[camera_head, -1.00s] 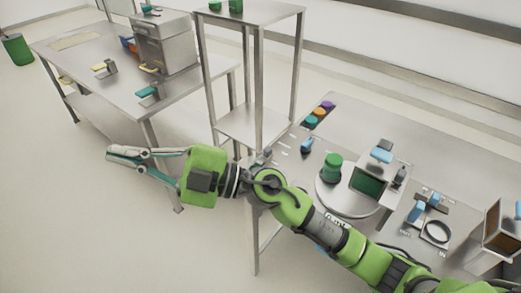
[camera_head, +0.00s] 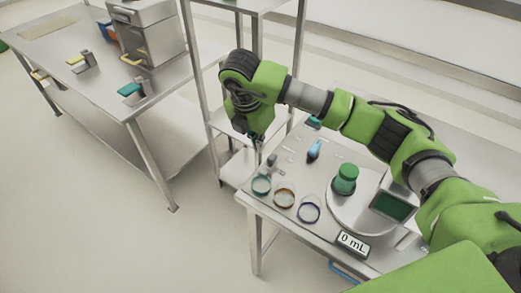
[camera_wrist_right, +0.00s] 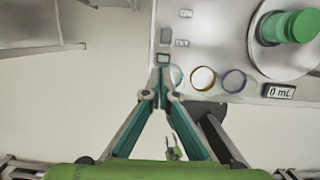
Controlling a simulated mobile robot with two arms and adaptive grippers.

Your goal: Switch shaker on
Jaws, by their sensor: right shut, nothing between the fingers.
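In the right wrist view my right gripper (camera_wrist_right: 160,72) is shut and empty, its teal-lined fingers meeting at the tips near the table's edge. Just beyond the tips is a small grey switch (camera_wrist_right: 165,36) with an ON label (camera_wrist_right: 187,13) and an OFF label (camera_wrist_right: 182,43) beside it. Whether the fingertips touch it I cannot tell. In the head view the right arm reaches over the table and the hand points down above its near left corner; the fingertips are hard to make out. I cannot tell which object is the shaker. My left gripper is not in view.
A green-capped bottle (camera_head: 345,180) stands on a round white plate (camera_head: 348,216) behind a "0 mL" display (camera_head: 352,243).

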